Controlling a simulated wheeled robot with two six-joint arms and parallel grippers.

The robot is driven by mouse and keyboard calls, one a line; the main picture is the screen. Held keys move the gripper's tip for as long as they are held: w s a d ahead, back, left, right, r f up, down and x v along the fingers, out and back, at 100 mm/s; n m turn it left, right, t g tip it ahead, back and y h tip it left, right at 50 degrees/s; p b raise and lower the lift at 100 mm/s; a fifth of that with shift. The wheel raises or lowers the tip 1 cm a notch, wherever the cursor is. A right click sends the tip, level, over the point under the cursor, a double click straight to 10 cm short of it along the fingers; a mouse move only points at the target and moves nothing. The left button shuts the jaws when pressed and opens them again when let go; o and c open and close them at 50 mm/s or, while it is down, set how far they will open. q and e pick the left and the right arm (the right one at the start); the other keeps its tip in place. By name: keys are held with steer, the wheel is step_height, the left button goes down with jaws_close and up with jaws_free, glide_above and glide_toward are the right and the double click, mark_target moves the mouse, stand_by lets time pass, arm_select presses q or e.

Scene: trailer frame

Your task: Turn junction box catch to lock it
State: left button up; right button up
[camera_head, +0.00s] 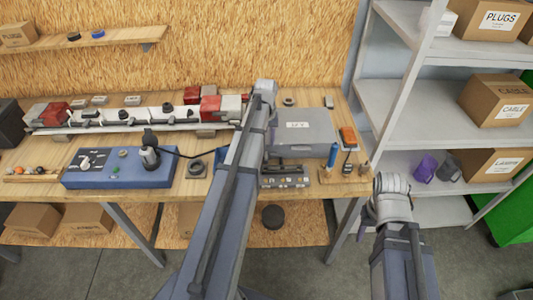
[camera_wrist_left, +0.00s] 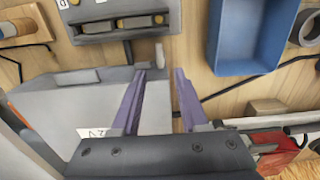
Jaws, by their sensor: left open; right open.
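A grey lidded box (camera_head: 305,130) with a white label stands on the bench right of my left arm; I take it for the junction box. It shows upside down in the left wrist view (camera_wrist_left: 60,105), with a small grey upright piece (camera_wrist_left: 141,54) at its edge that may be the catch. My left gripper (camera_wrist_left: 160,72) is open, its purple fingers apart, over the box's edge near that piece. I cannot tell whether it touches. In the head view its fingers are hidden behind my arm. My right gripper (camera_head: 363,221) is open and empty, off the bench's right end.
A fuse panel (camera_head: 285,182) sits in front of the box. A blue tray (camera_wrist_left: 243,45) lies beside it. The white trailer beam (camera_head: 130,117) with red lamps and a blue test unit (camera_head: 115,178) fill the left. Grey shelves (camera_head: 425,115) stand right.

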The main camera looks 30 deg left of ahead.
mark_target(266, 153)
arm_select(q)
step_height(266, 153, down, 5)
steer(key=b, duration=0.4)
steer(key=shift+c, duration=0.4)
jaws_close()
